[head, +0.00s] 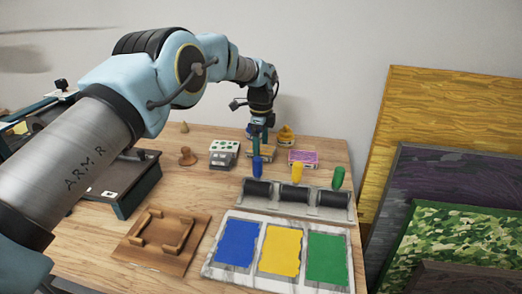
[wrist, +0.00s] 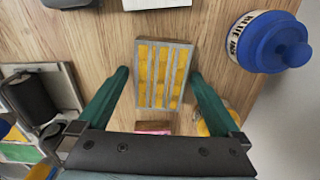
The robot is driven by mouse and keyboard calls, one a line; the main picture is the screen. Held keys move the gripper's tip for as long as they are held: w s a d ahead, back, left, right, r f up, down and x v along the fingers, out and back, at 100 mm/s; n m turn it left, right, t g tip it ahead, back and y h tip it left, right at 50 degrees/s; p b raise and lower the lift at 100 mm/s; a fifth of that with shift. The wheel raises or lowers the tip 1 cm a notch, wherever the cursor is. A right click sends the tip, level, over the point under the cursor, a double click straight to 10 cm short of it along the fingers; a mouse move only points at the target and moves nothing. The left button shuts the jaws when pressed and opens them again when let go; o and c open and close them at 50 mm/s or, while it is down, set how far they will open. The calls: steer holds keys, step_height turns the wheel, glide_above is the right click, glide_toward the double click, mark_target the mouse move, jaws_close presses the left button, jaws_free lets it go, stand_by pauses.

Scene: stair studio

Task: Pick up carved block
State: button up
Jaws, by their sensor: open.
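A flat carved block (wrist: 162,75) with yellow and grey stripes lies on the wooden table in the wrist view. My gripper (wrist: 159,76) is open, with one green finger on each side of the block. I cannot tell whether the fingers touch it. In the head view my gripper (head: 258,140) points down over the back of the table, and the striped block is mostly hidden there.
A blue ink jar (wrist: 268,42) stands close beside the block. Rollers (head: 295,196) with coloured handles lie in front, then a paint tray (head: 222,275) and a wooden frame (head: 160,262). Large panels (head: 425,110) lean at right.

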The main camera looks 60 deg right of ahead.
steer(key=shift+c, duration=0.4)
steer(key=c, duration=1.3)
steer(key=shift+o, duration=0.2)
steer(key=shift+r, duration=0.1)
